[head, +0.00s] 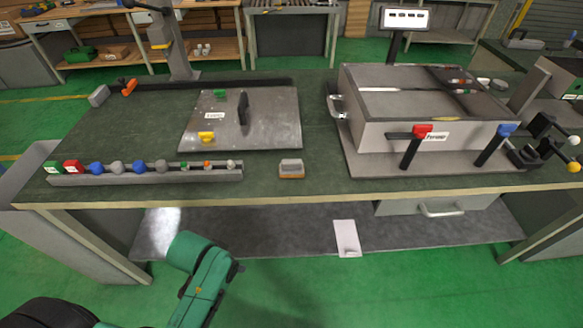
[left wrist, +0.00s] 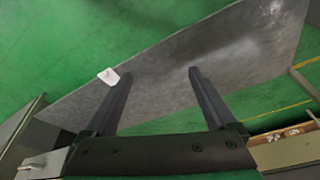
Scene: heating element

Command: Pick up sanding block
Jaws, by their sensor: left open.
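The sanding block (head: 291,168), grey on top with an orange-brown lower layer, lies on the green workbench top (head: 320,186) near its front edge, right of the long grey rack. My left arm reaches in from the bottom left of the head view, low in front of the bench; its fingers are not clear there. In the left wrist view my left gripper (left wrist: 153,82) is open and empty, with two dark fingers spread apart over the grey lower shelf (left wrist: 240,50). The sanding block does not show in the left wrist view. My right gripper is not in view.
A grey rack (head: 150,179) with several coloured knobs lies left of the block. A metal plate (head: 265,130) lies behind it. A large metal box fixture (head: 375,137) with red and blue clamps stands right. The bench's front edge (head: 300,199) lies between arm and block.

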